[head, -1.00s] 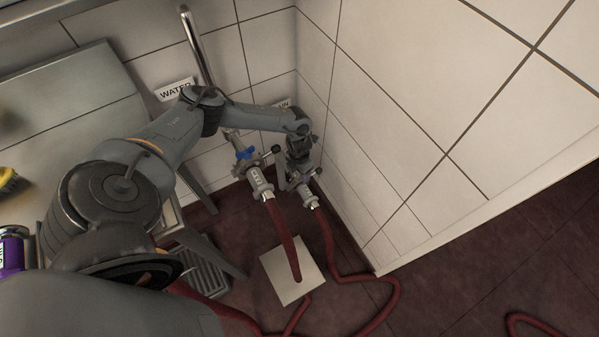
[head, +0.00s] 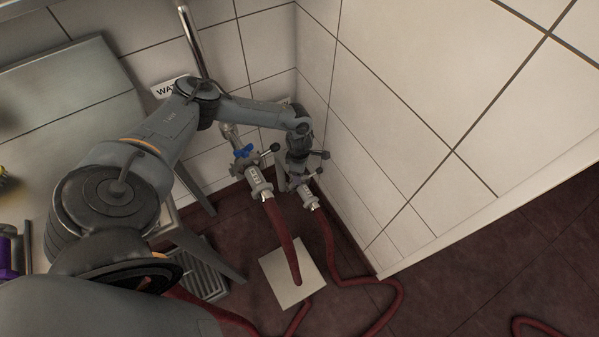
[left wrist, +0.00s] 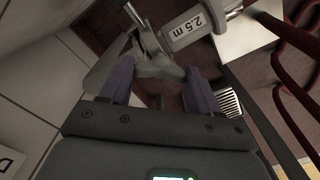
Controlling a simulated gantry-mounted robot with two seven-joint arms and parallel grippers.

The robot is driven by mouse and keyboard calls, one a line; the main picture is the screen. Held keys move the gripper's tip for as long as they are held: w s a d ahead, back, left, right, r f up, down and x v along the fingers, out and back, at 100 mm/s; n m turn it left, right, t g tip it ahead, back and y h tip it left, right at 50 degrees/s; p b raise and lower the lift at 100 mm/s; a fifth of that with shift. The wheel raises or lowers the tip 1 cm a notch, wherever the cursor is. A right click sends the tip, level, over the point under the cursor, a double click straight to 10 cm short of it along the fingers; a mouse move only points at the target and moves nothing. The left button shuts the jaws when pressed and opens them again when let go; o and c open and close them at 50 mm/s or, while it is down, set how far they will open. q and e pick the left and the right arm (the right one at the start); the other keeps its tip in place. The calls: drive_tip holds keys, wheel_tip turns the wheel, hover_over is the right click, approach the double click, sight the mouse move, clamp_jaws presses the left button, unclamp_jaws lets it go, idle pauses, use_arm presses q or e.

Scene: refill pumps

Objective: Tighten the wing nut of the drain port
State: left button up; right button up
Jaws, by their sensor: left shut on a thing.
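The drain port (head: 303,189) is the right of two grey hose couplings in the corner, with a red hose running down from it. My left gripper (head: 297,179) reaches it from above and hides most of its clamp in the head view. In the left wrist view my left gripper's two purple fingers (left wrist: 160,88) stand on either side of a grey clamp piece (left wrist: 150,58) and are closed on it. I take it as the wing nut; its wings are hard to make out. The coupling marked 2.5 m (left wrist: 190,27) lies just beyond. My right gripper is not in view.
Close on the left is the other coupling (head: 260,183), with a blue part (head: 243,151) and a black-knobbed lever (head: 274,147). The tiled wall (head: 400,130) is close on the right. A pale plate (head: 292,272) and red hoses lie on the floor.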

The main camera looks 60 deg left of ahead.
use_arm(q)
drive_tip(key=m+b, duration=0.1)
drive_tip(key=m, duration=0.5)
drive_tip(key=shift+m+b, duration=0.4)
drive_tip(key=shift+m, duration=0.8)
drive_tip(key=o, duration=1.1)
drive_tip(key=shift+c, duration=0.2)
drive_tip(key=shift+r, duration=0.1)
drive_tip(key=shift+r+p, duration=0.35)
drive_tip(key=shift+r, duration=0.25)
wheel_tip(320, 180, up, 10)
drive_tip(key=p, duration=0.4)
drive_tip(key=shift+f, duration=0.25)
